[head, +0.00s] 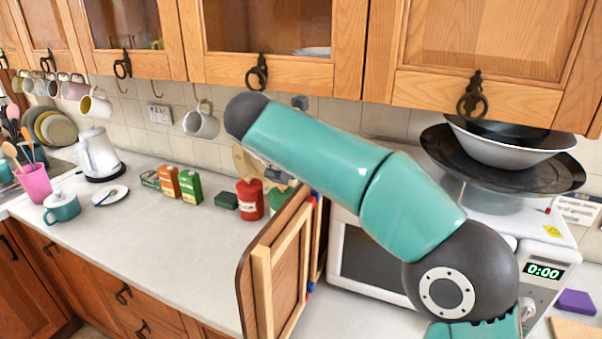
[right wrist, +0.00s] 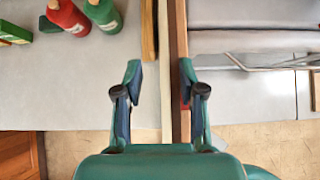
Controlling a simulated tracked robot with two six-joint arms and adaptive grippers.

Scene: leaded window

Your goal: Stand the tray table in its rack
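The tray table (head: 275,275) stands on edge at the counter's front, between the counter and the microwave; its brown panel and pale folded frame show. In the right wrist view its brown edge (right wrist: 178,40) runs top to bottom between my fingers. My right gripper (right wrist: 160,85) is open, with one finger on each side of that edge; the right finger overlaps it, the left has a gap. I cannot tell whether they touch it. In the head view my right arm hides most of this gripper. I cannot clearly make out the rack. My left gripper is not in view.
A red bottle (head: 250,199) and a green bottle (right wrist: 102,15) stand left of the tray table. The microwave (head: 375,268) is on its right, with a wok (head: 505,150) above. Several cartons (head: 167,182) stand at the back. The counter's left front (head: 150,235) is clear.

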